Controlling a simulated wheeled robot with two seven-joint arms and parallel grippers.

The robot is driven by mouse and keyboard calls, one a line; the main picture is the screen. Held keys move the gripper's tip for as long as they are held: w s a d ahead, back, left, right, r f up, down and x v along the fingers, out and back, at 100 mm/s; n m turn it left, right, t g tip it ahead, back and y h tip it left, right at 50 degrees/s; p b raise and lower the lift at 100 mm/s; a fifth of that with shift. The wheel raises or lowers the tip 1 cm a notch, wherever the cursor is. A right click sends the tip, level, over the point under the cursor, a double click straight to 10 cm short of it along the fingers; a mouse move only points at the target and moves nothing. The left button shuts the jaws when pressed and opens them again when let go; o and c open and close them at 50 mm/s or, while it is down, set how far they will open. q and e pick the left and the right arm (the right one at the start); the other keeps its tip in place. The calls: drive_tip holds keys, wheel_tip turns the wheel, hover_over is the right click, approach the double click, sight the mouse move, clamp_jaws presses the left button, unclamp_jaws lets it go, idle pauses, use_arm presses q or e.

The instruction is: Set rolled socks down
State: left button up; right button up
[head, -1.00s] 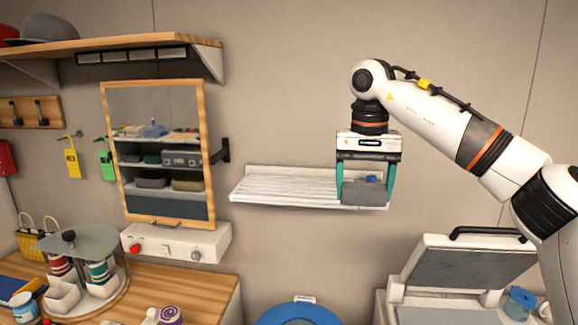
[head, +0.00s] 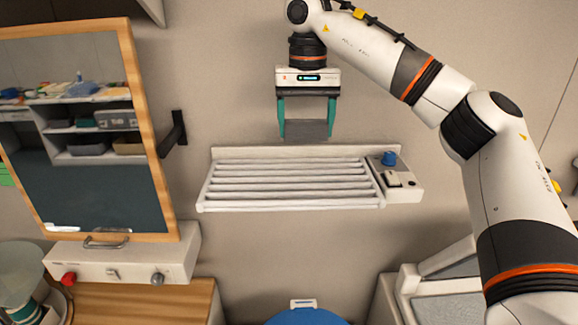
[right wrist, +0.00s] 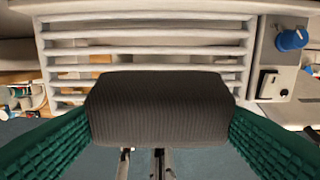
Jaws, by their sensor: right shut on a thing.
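The rolled socks (right wrist: 160,110) are a dark grey ribbed bundle, seen large in the right wrist view. My right gripper (head: 306,130) is shut on the rolled socks, with a green finger pressed on each side. In the head view the grey socks (head: 306,128) show between the fingertips, above the back of a white slatted rack (head: 290,180) on the wall. The slats behind the socks (right wrist: 70,60) look bare in both views. I cannot tell exactly how far the socks are from the rack. My left gripper is not in view.
A control box with a blue knob (head: 389,158) and a switch forms the rack's right end. A wood-framed mirror (head: 90,130) on a bracket stands to the left, above a white panel (head: 125,258) with knobs. A blue round lid (head: 306,316) is below.

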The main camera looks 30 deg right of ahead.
sight(308, 146)
drive_tip(key=f, duration=0.2)
drive_tip(key=f+p, duration=0.1)
drive_tip(key=f, duration=0.2)
drive_tip(key=shift+s+d, duration=0.15)
drive_tip(key=shift+s, duration=0.05)
wheel_tip(308, 146, down, 3)
drive_tip(key=shift+f+p, duration=0.1)
drive_tip(key=shift+p, duration=0.65)
drive_tip(key=shift+w+f, duration=0.1)
drive_tip(key=shift+f, duration=0.25)
drive_tip(key=shift+f, duration=0.15)
drive_tip(key=o, duration=1)
